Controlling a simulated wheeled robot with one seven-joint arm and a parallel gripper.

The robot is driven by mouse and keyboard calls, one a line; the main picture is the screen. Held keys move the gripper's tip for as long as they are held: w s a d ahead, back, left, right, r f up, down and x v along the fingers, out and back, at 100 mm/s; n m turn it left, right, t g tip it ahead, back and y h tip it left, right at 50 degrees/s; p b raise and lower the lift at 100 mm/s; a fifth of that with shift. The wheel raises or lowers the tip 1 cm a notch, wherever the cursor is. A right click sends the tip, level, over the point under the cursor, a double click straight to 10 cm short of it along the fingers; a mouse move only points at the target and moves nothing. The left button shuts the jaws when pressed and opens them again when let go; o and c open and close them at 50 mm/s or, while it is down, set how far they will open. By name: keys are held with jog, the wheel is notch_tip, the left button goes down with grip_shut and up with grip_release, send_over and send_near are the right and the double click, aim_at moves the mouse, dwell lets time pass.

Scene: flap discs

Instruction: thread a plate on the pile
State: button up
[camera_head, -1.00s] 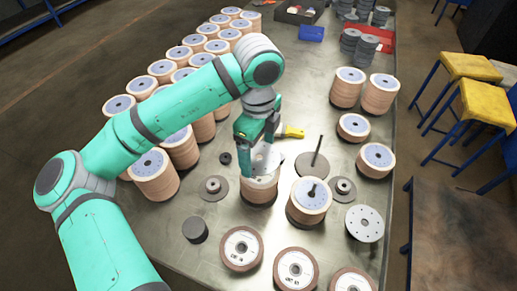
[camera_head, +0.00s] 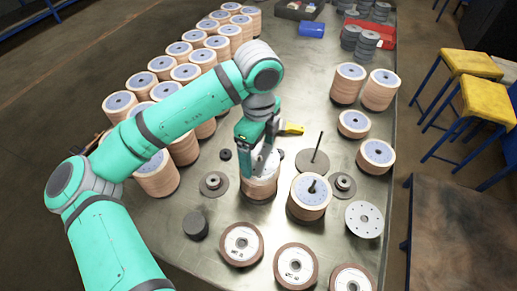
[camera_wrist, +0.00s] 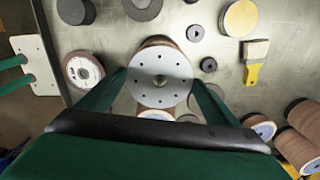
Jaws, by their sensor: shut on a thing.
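A round grey metal plate (camera_wrist: 160,72) with a ring of small holes and a centre hole is between the two fingers of my gripper (camera_wrist: 160,92) in the wrist view. In the head view my gripper (camera_head: 264,158) is shut on this plate (camera_head: 256,168), right over a pile of tan flap discs (camera_head: 259,187). The plate looks at or very close to the pile's top; I cannot tell whether they touch. Whether a rod passes through the plate's hole is unclear.
Close right stands another pile with a rod tip (camera_head: 308,195); behind it a thin bare rod rises from a round base (camera_head: 312,162). A loose holed plate (camera_head: 364,219) lies right. Flanged hubs, labelled discs, a yellow-handled brush (camera_head: 292,129) and rows of piles surround my gripper.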

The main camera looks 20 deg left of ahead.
aim_at(259, 158)
jog(key=shift+f, duration=0.55)
dwell(0.4)
jog(key=shift+f, duration=1.15)
jog(key=o, duration=1)
notch_tip(259, 158, up, 11)
jog(key=shift+f, duration=0.15)
